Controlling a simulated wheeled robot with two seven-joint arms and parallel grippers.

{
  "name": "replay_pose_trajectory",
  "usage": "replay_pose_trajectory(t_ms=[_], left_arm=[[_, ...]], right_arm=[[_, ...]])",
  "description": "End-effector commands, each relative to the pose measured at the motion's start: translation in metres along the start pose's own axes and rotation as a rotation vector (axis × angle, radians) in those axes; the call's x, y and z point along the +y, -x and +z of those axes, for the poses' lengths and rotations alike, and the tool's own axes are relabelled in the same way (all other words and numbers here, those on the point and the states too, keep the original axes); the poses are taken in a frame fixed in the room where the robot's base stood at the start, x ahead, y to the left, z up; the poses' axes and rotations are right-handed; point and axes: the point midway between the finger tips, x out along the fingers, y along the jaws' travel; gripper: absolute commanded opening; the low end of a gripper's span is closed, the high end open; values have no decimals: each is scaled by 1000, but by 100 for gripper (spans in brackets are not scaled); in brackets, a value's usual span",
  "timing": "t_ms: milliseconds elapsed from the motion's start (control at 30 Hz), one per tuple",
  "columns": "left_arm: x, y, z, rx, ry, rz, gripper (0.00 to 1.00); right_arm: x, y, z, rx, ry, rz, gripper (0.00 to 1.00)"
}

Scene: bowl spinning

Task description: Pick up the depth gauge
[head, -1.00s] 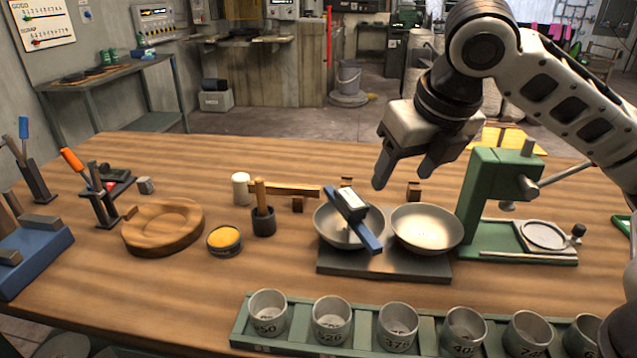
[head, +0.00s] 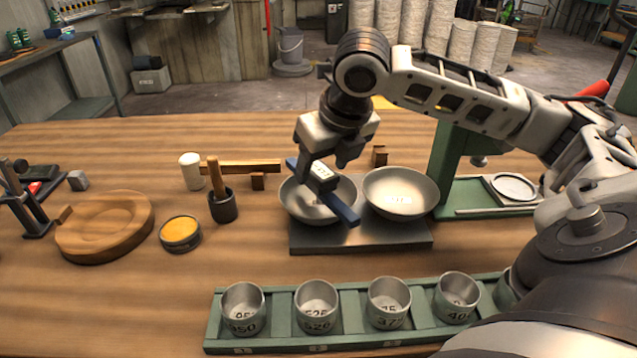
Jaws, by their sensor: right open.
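The depth gauge (head: 345,212), a blue bar with a pale display body at its middle, lies slantwise across the left metal bowl (head: 296,199). My right gripper (head: 324,172) is open, pointing down at the gauge's display body, with one finger to the left and one behind to the right. The fingers hide part of the gauge, and I cannot tell whether they touch it. My left gripper is not in view.
A second metal bowl (head: 400,195) stands right beside the first on a dark plate (head: 360,240). A green press (head: 452,160) is to the right. A green rack (head: 265,335) with several numbered cups runs along the front. A wooden form (head: 105,222) and yellow tin (head: 180,233) sit left.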

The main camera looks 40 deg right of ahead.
Motion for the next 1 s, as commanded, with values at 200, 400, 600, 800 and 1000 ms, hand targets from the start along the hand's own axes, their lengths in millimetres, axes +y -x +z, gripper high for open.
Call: replay_pose_trajectory(t_ms=[200,400,600,800,1000], left_arm=[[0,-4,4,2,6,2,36],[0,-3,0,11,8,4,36],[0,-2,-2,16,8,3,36],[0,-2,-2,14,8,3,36],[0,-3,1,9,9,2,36]], right_arm=[[0,-35,-2,4,-1,1,60],[0,-45,-1,1,0,0,60],[0,-45,-1,1,0,0,49],[0,-45,-1,1,0,0,5],[0,-44,0,-1,0,0,0]])
